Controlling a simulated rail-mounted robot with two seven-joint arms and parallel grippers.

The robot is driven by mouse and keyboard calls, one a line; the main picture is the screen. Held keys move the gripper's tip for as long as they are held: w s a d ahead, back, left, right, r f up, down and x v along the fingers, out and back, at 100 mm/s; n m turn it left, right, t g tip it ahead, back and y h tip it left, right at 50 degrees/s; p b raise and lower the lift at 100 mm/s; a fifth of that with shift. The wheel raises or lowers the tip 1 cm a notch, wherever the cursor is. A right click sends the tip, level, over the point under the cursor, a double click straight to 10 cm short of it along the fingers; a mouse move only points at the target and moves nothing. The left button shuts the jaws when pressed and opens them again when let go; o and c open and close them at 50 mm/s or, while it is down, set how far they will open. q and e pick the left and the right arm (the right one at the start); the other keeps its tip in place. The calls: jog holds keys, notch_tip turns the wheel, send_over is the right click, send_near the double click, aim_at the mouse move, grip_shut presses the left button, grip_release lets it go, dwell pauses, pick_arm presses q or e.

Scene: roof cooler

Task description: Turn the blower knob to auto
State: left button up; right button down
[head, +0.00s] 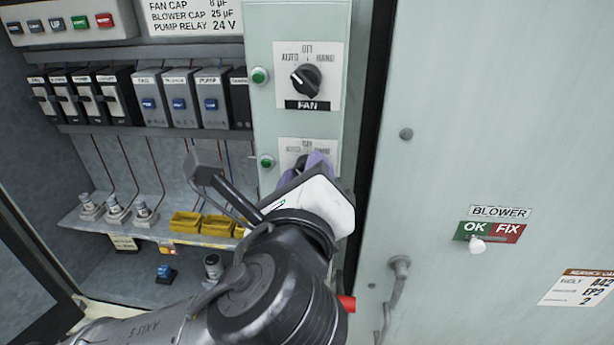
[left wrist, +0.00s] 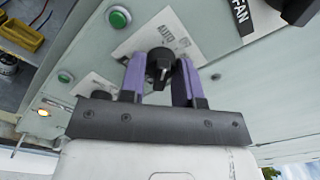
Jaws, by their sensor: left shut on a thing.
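A black rotary knob (head: 301,163) sits below the FAN knob on the pale green control strip, on a plate with AUTO at its upper left. Its name label is hidden behind my left gripper (head: 308,168), so I cannot read it as blower. In the left wrist view the same knob (left wrist: 161,64) stands between the two purple fingers of my left gripper (left wrist: 160,76), which are closed on its sides. I cannot tell which mark the knob points at. My right gripper is in neither view.
The FAN knob (head: 306,82) is just above, with its white mark toward AUTO. Green lamps (head: 260,76) line the strip's left side. Breakers (head: 165,100) and yellow terminals (head: 186,222) fill the open cabinet at left. A BLOWER OK/FIX sign (head: 490,231) is on the right panel.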

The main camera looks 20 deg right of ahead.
pick_arm(q)
jog(key=shift+n, duration=0.5)
jog(key=o, duration=0.9)
jog(key=b+v, duration=0.1)
jog(key=v, duration=1.2)
jog(key=shift+s+b, duration=0.35)
jog(key=shift+a, duration=0.15)
